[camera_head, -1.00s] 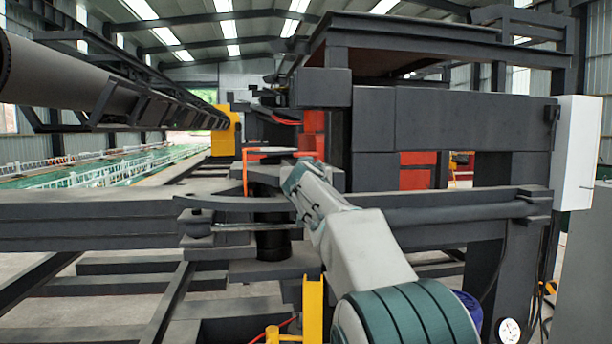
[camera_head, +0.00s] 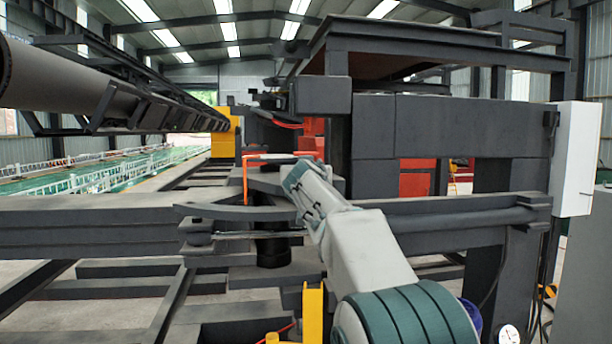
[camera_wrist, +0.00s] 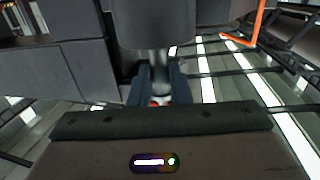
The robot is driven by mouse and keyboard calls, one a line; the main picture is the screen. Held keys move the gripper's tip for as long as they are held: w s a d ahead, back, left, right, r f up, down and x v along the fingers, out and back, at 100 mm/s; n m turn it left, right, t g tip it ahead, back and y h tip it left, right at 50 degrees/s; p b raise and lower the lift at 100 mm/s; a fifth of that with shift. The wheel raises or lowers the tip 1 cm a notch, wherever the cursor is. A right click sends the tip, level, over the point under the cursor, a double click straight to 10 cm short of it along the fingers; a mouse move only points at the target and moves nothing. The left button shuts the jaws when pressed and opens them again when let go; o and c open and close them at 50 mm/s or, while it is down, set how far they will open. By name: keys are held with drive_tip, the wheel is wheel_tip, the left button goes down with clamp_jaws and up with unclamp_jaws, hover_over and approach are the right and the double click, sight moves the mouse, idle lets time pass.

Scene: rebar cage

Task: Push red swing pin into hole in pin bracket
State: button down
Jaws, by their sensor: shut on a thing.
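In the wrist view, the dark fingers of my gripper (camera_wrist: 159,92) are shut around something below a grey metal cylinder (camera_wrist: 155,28). A small red patch (camera_wrist: 157,102) shows between the fingers; it looks like part of the red swing pin, mostly hidden by them. A narrow metal shaft (camera_wrist: 155,73) runs from the cylinder down to the fingers. In the head view, my arm reaches the grey bracket area (camera_head: 268,183) at the centre, and the arm hides the fingers. The hole in the pin bracket cannot be made out.
A bent orange rod (camera_head: 245,180) stands beside the bracket area and shows in the wrist view (camera_wrist: 257,25). A long grey beam (camera_head: 90,222) crosses at left, and a curved dark arm (camera_head: 225,211) juts over it. A yellow post (camera_head: 313,310) stands at the front.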

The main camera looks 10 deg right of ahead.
drive_tip(key=shift+r+p, duration=1.3)
drive_tip(key=shift+r, duration=0.55)
drive_tip(key=shift+b, duration=0.65)
idle(0.9)
drive_tip(key=shift+f+b, duration=3.25)
drive_tip(key=shift+b, duration=0.3)
drive_tip(key=c, duration=1.3)
unclamp_jaws()
drive_tip(key=shift+o, duration=0.2)
drive_tip(key=shift+s+f, duration=0.1)
drive_tip(key=shift+f, duration=0.1)
drive_tip(key=s+a+b, duration=0.1)
drive_tip(key=s+b, duration=0.2)
drive_tip(key=s, duration=0.3)
drive_tip(key=s+a+r+b, duration=0.1)
drive_tip(key=s+b, duration=0.2)
drive_tip(key=s, duration=0.4)
drive_tip(key=shift+s+a, duration=0.25)
drive_tip(key=shift+a, duration=0.05)
